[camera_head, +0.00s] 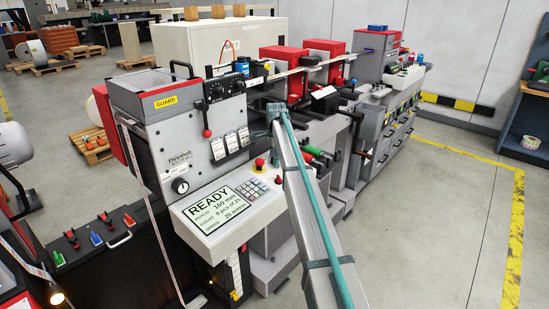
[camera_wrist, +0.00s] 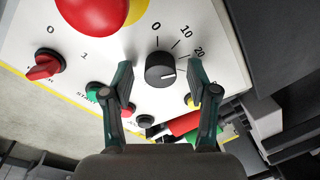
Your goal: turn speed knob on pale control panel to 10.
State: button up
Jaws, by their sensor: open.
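The speed knob (camera_wrist: 160,72) is round and black with a white pointer line that points right in the wrist view. Printed marks 0, 10 and 20 curve above and right of it; the pointer lies past the 20 mark. It sits on the pale control panel (camera_wrist: 135,45), which also shows in the head view (camera_head: 187,208). My gripper (camera_wrist: 162,78) is open, with one finger on each side of the knob. I cannot tell whether the fingers touch it. In the head view, my arm hides the knob and gripper.
A red mushroom button (camera_wrist: 90,15) on yellow is at the top left of the wrist view. A red selector (camera_wrist: 45,67) and a green start button (camera_wrist: 95,92) are left of my gripper. A red-and-green part (camera_wrist: 190,124) lies below right. A keypad (camera_head: 252,189) is beside the display.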

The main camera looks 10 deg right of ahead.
grip_shut()
jog(key=shift+n, duration=0.3)
jog(key=n, duration=0.3)
jog(key=shift+n+t+b, duration=0.3)
jog(key=shift+n+b, duration=0.1)
jog(key=shift+n, duration=1.6)
grip_release()
